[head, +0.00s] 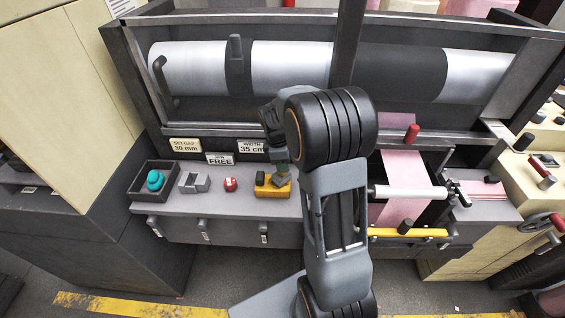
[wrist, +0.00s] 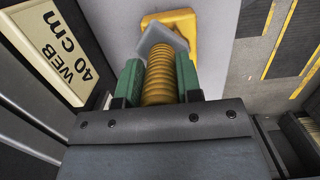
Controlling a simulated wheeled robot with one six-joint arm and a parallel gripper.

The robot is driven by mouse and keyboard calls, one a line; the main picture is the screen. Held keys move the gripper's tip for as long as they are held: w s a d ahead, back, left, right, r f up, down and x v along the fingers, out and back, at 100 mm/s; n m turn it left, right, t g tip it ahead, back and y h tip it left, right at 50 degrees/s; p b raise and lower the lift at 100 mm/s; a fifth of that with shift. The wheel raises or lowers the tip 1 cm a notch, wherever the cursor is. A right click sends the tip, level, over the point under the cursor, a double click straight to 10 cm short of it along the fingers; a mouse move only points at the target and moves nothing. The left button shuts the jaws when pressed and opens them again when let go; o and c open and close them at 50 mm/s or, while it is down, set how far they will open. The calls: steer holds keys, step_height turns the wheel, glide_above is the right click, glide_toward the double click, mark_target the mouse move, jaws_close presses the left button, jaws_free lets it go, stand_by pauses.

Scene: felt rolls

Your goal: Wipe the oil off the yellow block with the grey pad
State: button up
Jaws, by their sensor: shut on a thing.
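The yellow block (head: 268,192) sits on the grey shelf below my arm. It also shows at the top of the wrist view (wrist: 208,30). My gripper (wrist: 160,83) has green fingers shut on the ribbed yellow handle (wrist: 159,78) of the grey pad. The grey pad (wrist: 160,37) is at the far end of the handle and overlaps the block's near left part in the wrist view. I cannot tell whether pad and block touch. In the head view my gripper (head: 281,168) is just above the block. Oil cannot be made out; the pad hides part of the block.
A dark tray (head: 136,193) with a teal object (head: 155,180), a grey cradle (head: 194,182) and a red item (head: 230,184) stand left on the shelf. Signs (head: 220,159) and large rollers (head: 290,65) are behind. A pink web (head: 405,180) runs at right.

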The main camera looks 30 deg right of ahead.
steer(key=shift+s+a+f, duration=0.1)
steer(key=shift+s+a, duration=0.1)
steer(key=shift+a, duration=0.45)
steer(key=shift+s+a, duration=0.15)
steer(key=shift+a, duration=0.45)
steer(key=shift+w+d+p, duration=0.15)
steer(key=shift+w+d, duration=0.05)
steer(key=shift+d, duration=0.45)
steer(key=shift+w+d+p, duration=0.15)
steer(key=shift+d, duration=0.5)
steer(key=shift+a, duration=0.2)
steer(key=shift+s+a, duration=0.2)
steer(key=shift+a, duration=0.4)
steer(key=shift+s+a, duration=0.2)
steer(key=shift+a, duration=0.35)
steer(key=shift+f, duration=0.1)
